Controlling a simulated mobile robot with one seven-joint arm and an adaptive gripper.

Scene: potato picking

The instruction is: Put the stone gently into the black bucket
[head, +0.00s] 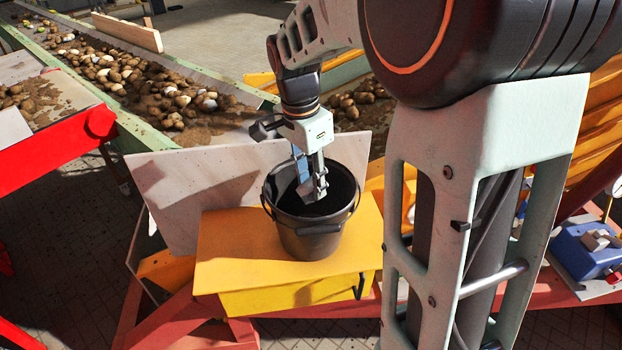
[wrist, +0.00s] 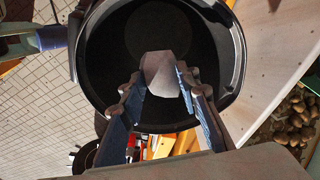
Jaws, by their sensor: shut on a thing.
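The black bucket (head: 309,240) stands upright on a yellow platform in the head view. It fills much of the wrist view, where its rim (wrist: 236,60) circles my fingertips. My gripper (head: 313,190) points down into the bucket's mouth, its fingers at or just below the rim. It is shut on a pale grey stone (wrist: 161,75), which sits between the fingertips over the dark inside of the bucket. In the head view the stone is hard to tell from the fingers. The bucket's floor is dark, and I see nothing lying on it.
The yellow platform (head: 228,255) carries the bucket. A pale board (head: 190,200) leans behind it. A conveyor with many potatoes (head: 125,75) runs at the back left. A red frame (head: 45,150) is at the left, and a blue device (head: 585,250) at the far right.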

